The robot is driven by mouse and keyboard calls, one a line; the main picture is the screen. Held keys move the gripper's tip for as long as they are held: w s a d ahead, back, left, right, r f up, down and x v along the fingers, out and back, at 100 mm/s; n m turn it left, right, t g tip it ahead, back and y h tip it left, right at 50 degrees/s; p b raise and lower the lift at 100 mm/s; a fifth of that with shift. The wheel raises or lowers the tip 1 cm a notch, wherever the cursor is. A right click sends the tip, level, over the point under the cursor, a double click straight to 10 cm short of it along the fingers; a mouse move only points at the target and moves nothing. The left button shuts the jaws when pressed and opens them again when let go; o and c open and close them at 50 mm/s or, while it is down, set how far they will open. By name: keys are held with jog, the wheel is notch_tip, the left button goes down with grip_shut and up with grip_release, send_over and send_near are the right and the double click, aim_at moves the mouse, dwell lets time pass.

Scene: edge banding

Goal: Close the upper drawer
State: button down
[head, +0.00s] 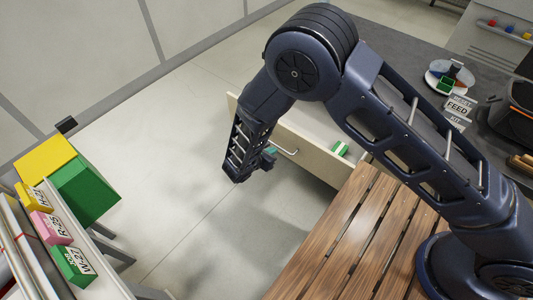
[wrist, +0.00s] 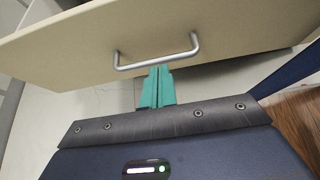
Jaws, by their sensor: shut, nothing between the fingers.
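The drawer (head: 316,155) is pulled out under the grey counter, its cream front facing left. In the wrist view, the drawer front (wrist: 60,60) spans the top of the picture with a metal bar handle (wrist: 157,60). The handle also shows in the head view (head: 289,152). My gripper (head: 270,153) is just in front of the drawer front, by the handle. In the wrist view, the teal fingers of my gripper (wrist: 158,70) are shut and empty, with tips at the middle of the handle bar. I cannot tell whether they touch it. My arm hides part of the drawer.
A small green and white item (head: 340,149) lies in the drawer. A slatted wooden surface (head: 340,235) is at the lower right. Yellow (head: 45,157) and green boxes (head: 87,192) and labelled bins (head: 52,228) stand at left. The floor (head: 170,150) between is clear.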

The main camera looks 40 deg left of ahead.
aim_at(286, 141)
jog(key=x, duration=0.4)
jog(key=r+x, duration=0.1)
jog(key=x, duration=0.1)
jog(key=shift+w+r, duration=0.1)
jog(key=shift+w, duration=0.85)
jog(key=w, duration=3)
jog(key=shift+w+d+r, duration=0.25)
jog(key=shift+w+r, duration=0.15)
jog(key=shift+r, duration=0.05)
jog(key=s+r, duration=0.4)
jog(key=s, duration=1.2)
jog(key=shift+s+a, duration=0.25)
jog(key=shift+s, duration=0.15)
